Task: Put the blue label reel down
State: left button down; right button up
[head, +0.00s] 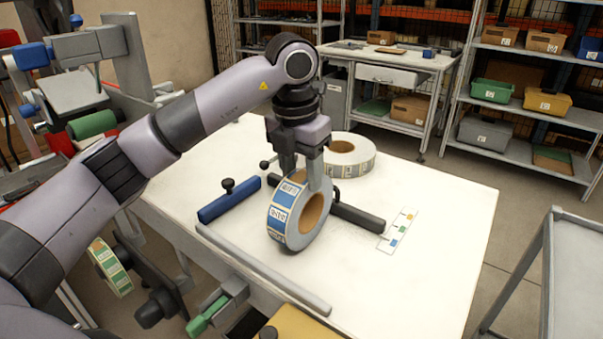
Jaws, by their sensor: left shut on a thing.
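The blue label reel (281,212) stands on edge, its rim of blue and white labels facing left and its brown core (315,211) facing right. My left gripper (303,181) points down and is shut on the upper part of this reel. The reel is over the white table (430,275), with its lower edge at or close to the top; I cannot tell whether it touches. My right gripper is not in view.
Another reel (366,163) lies flat behind. A blue bar (229,202) and a dark bar (357,216) flank the held reel. A card with coloured squares (392,239) lies right. A grey rail (262,268) runs along the front. The table's right side is clear.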

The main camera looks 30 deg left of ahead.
pick_arm(q)
jog(key=shift+f, duration=0.15)
jog(key=c, duration=0.5)
grip_release()
jog(key=shift+f, duration=0.15)
jog(key=shift+r, duration=0.25)
jog(key=r, duration=0.5)
jog(key=s+r+p, duration=0.1)
jog(key=r, duration=0.1)
jog(key=shift+r, duration=0.2)
